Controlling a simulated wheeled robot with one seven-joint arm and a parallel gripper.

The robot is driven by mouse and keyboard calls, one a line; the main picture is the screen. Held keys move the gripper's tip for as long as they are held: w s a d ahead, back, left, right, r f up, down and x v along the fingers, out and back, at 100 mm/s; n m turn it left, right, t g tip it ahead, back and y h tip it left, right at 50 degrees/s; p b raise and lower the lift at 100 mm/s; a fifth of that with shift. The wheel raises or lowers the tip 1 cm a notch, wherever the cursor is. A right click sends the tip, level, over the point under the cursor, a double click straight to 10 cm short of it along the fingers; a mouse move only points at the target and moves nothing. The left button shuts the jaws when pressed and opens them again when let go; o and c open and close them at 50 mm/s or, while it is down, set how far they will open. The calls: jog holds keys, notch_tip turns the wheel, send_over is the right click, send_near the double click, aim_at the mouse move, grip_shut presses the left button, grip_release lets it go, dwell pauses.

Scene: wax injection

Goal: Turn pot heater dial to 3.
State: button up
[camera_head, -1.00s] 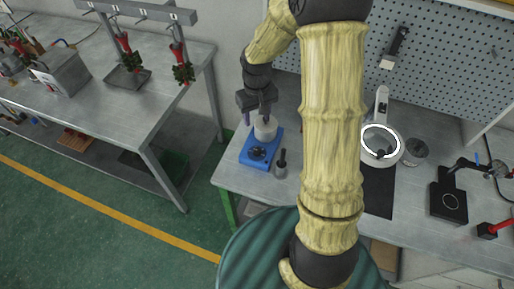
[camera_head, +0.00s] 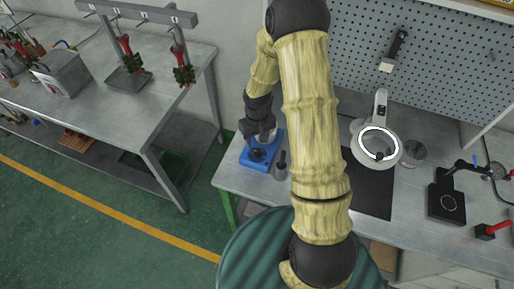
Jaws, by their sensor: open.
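The blue pot heater (camera_head: 247,161) sits near the left end of the workbench. Its dark round dial (camera_head: 257,155) is on the front face; its setting is too small to read. The pot on top is largely hidden behind my gripper. My gripper (camera_head: 262,138) is open and points down at the heater, just above and behind the dial in the picture. I cannot tell whether the fingers touch the dial.
A small dark-handled tool in a grey holder (camera_head: 282,170) stands right of the heater. A ring-light magnifier (camera_head: 380,144), a black mat (camera_head: 368,190) and a black device (camera_head: 446,203) are further right. Another metal table (camera_head: 120,105) stands left across a gap.

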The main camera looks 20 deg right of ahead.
aim_at(257, 152)
notch_tip(257, 152, down, 6)
jog(key=shift+f+p, duration=0.25)
jog(key=shift+p, duration=0.2)
jog(key=shift+c, duration=0.2)
jog(key=c, duration=0.9)
